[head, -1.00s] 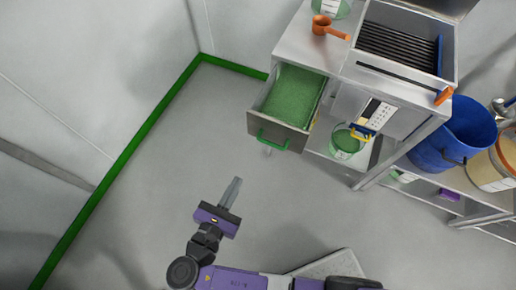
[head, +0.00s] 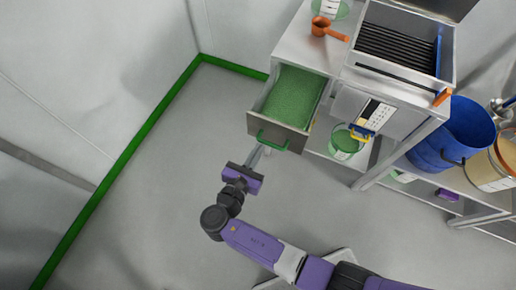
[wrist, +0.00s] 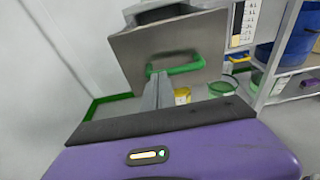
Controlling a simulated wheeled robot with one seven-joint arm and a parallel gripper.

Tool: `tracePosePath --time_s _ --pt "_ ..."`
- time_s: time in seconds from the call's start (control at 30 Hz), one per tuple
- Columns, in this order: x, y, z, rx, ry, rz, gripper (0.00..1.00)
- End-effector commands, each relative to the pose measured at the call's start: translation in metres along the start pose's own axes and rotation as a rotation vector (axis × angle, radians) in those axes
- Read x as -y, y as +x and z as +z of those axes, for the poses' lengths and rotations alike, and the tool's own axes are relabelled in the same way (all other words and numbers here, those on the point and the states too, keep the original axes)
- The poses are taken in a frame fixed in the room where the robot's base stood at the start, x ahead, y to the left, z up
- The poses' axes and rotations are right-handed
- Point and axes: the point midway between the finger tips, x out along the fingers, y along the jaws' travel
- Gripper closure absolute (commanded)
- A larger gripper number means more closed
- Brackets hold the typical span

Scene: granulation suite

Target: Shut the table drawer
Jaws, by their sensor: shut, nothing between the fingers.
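The table drawer (head: 278,134) stands open in the head view, pulled out from the table (head: 304,50). It has a grey front, a green lining and a green handle (head: 272,142). In the wrist view the drawer front (wrist: 160,50) and its green handle (wrist: 178,66) are straight ahead. My gripper (head: 260,150) is shut and empty. Its fingertips are at the handle's left part in the head view; I cannot tell whether they touch it. In the wrist view the shut fingers (wrist: 157,88) point at the handle's left end.
A machine with a ribbed black top (head: 397,48) stands right of the drawer, with an orange scoop (head: 322,26) on the table. A green container (head: 345,142), a blue bucket (head: 455,135) and a tan drum (head: 495,165) are further right. The floor (head: 150,200) to the left is clear.

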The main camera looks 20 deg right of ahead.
Motion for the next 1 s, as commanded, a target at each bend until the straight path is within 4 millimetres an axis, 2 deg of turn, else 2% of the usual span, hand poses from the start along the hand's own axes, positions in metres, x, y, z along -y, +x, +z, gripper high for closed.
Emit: tracePosePath --time_s 0.13,0.5,0.63,0.77,0.87,1.0 --pt "0.000 0.006 0.000 -0.001 -0.001 0.001 1.00" --pt "0.000 0.007 0.000 -0.001 -0.001 0.001 1.00" --pt "0.001 0.016 0.002 0.000 0.000 -0.002 1.00" --pt "0.002 0.038 0.007 0.000 0.001 -0.005 1.00" --pt "0.002 0.063 0.011 0.000 0.001 -0.006 1.00" --pt "0.002 0.105 0.019 0.000 0.002 -0.008 1.00"
